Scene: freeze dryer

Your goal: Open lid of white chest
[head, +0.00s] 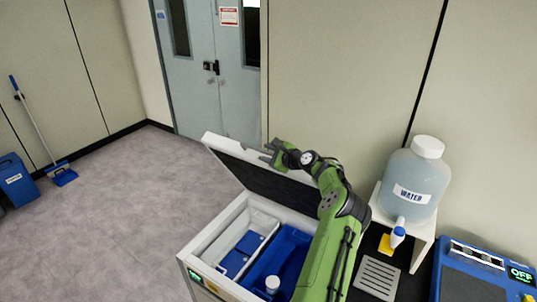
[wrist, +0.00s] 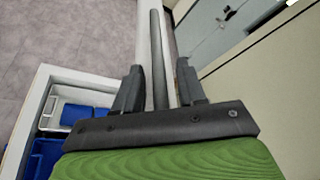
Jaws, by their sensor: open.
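The white chest (head: 212,242) stands at the lower middle of the head view. Its lid (head: 218,147) is raised and tilted up, with its dark inner side facing the chest opening. My gripper (head: 271,153) is at the lid's upper edge, with its jaws apart. In the wrist view, my gripper (wrist: 158,78) has a dark bar (wrist: 157,50) running between its two fingers, along the lid's white edge (wrist: 171,50). I cannot tell whether the fingers touch the bar. My arm hides the chest's right part.
Inside the chest are a white bin (head: 262,222) and a blue bin (head: 292,243) with a white-capped bottle (head: 272,284). A water jug (head: 415,180) on a white stand and a blue device (head: 472,275) are at right.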

